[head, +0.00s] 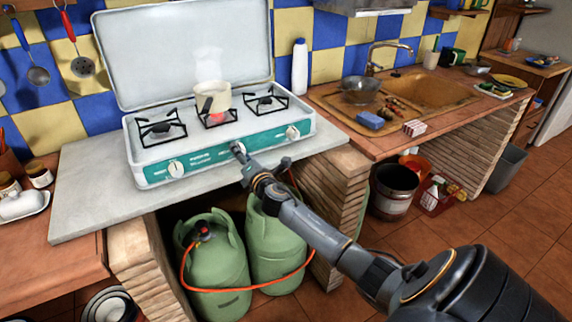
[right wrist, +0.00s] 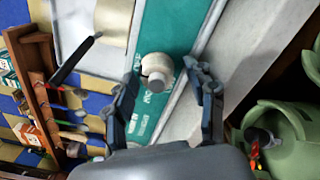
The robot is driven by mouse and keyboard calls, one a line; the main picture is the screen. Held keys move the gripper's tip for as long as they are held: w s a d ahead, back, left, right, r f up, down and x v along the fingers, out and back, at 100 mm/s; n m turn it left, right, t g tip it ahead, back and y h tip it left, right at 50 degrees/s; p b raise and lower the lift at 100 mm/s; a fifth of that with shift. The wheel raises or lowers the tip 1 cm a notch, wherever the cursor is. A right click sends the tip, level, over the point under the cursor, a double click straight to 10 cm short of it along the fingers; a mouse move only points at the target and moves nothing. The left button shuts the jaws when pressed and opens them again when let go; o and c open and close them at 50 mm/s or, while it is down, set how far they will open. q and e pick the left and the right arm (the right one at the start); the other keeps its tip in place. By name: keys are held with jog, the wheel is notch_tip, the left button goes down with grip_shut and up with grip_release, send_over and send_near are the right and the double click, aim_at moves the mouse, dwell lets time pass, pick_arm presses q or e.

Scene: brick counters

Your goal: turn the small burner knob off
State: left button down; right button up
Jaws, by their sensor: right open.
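The white stove (head: 150,125) has a teal front panel with white knobs: a left knob (head: 176,169), a middle knob and a right knob (head: 293,132). A cream pot (head: 214,98) stands on the middle burner, which glows red (head: 216,117). My right gripper (head: 240,154) is at the middle knob and mostly covers it in the head view. In the right wrist view the middle knob (right wrist: 157,72) shows between the tips of my open right gripper (right wrist: 162,82). I cannot tell whether the fingers touch it. My left gripper is not in view.
Two green gas bottles (head: 215,265) with an orange hose stand under the grey counter (head: 90,190), below my right arm. A white bottle (head: 299,67) stands behind the stove's right side. The sink counter (head: 340,100) is to the right. The stove's lid (head: 185,50) is up.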

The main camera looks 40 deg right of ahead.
jog(key=n, duration=0.3)
jog(key=shift+d+r+p, duration=0.1)
jog(key=shift+r+p, duration=0.1)
jog(key=shift+p, duration=0.2)
jog(key=n+p, duration=0.1)
jog(key=n, duration=0.5)
jog(key=shift+r+p, duration=0.15)
jog(key=shift+p, duration=0.25)
jog(key=v, duration=1.4)
jog(key=s+f+m+g, duration=0.2)
jog(key=s+f+m, duration=0.1)
jog(key=f, duration=0.6)
jog(key=s+d+f+m+g+b, duration=0.1)
jog(key=s+f+m+g, duration=0.1)
jog(key=f, duration=0.8)
jog(key=s+f+m+g, duration=0.3)
jog(key=s+f+m, duration=0.1)
jog(key=f, duration=0.6)
jog(key=shift+d+m+b, duration=0.35)
jog(key=shift+m+b, duration=0.05)
jog(key=shift+m, duration=0.5)
jog(key=shift+f, duration=0.15)
